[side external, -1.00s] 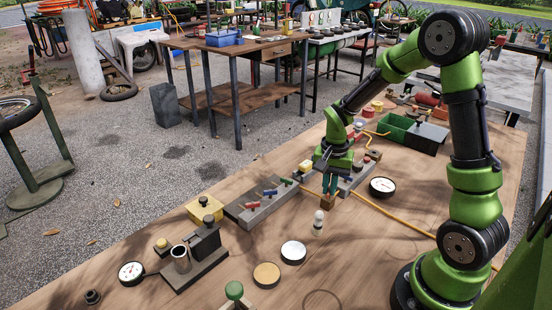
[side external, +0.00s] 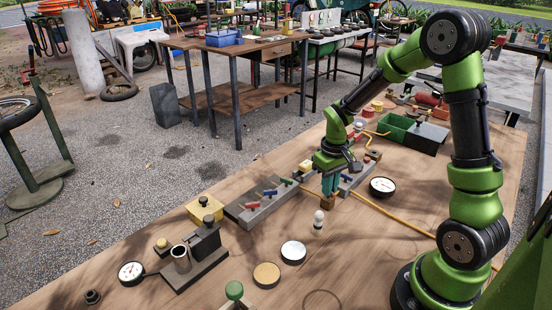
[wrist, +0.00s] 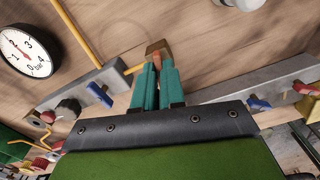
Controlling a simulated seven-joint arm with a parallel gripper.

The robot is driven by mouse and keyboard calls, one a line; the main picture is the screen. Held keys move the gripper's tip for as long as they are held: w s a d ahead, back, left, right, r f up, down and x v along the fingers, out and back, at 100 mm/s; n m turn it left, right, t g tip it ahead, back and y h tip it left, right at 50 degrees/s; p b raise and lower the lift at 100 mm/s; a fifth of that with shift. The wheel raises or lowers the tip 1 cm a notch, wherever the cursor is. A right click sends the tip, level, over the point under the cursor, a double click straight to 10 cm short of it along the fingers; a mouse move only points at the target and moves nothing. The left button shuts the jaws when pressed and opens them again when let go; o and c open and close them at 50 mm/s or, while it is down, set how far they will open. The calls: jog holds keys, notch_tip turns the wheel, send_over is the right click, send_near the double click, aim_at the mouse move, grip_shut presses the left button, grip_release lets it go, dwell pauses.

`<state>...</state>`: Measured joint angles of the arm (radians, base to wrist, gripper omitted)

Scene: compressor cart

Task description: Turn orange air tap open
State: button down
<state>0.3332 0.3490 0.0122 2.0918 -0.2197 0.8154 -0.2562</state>
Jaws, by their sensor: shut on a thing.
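My gripper (side external: 330,192) points down at a small orange-brown block (side external: 328,204), which I take to be the orange air tap. In the wrist view the teal fingers of my gripper (wrist: 156,66) are close together, and the block (wrist: 157,46) shows at their tips. The jaws are shut on it; the gripped part is mostly hidden by the fingers, so the tap's angle cannot be told. A yellow-orange hose (side external: 395,217) runs from near the block to the right across the table.
A grey bar with red, blue and green levers (side external: 262,207) lies left of my gripper. Another grey bar (wrist: 80,92) with a blue lever (wrist: 98,94) lies close by. A round gauge (side external: 382,187) and a small pale peg figure (side external: 318,222) stand near.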

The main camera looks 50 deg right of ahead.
jog(key=shift+n, duration=0.9)
jog(key=c, duration=1.2)
grip_release()
jog(key=shift+r, duration=0.15)
notch_tip(320, 180, up, 17)
jog(key=shift+f, duration=0.15)
